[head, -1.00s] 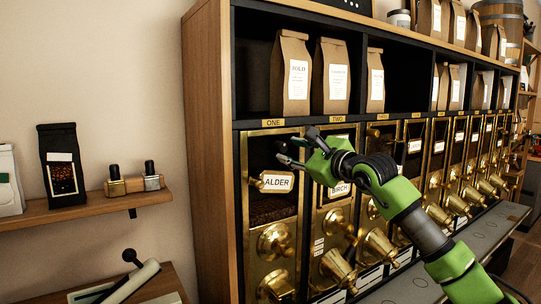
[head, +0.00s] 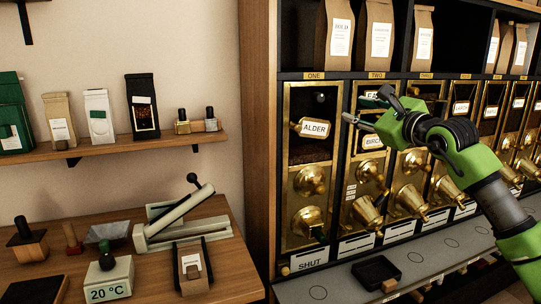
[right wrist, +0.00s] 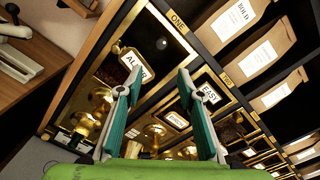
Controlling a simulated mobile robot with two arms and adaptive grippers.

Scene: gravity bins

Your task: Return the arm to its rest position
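My right gripper (head: 366,105) reaches in from the right in the head view, in front of the top of bin two. Its fingers are spread with nothing between them; they also show open in the right wrist view (right wrist: 157,82). The ALDER plate (head: 315,128) is on bin one, just left of the fingertips. It also shows in the wrist view (right wrist: 131,66), partly behind a finger. My green right arm (head: 470,160) extends across the bin fronts. My left gripper is not in view.
Brass-fronted bins (head: 305,185) stand in a wooden cabinet, with paper bags (head: 334,45) above. A grey ledge (head: 330,285) below holds a black tray (head: 376,272). A side table at left carries a sealer (head: 180,215) and a 20 °C device (head: 108,280).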

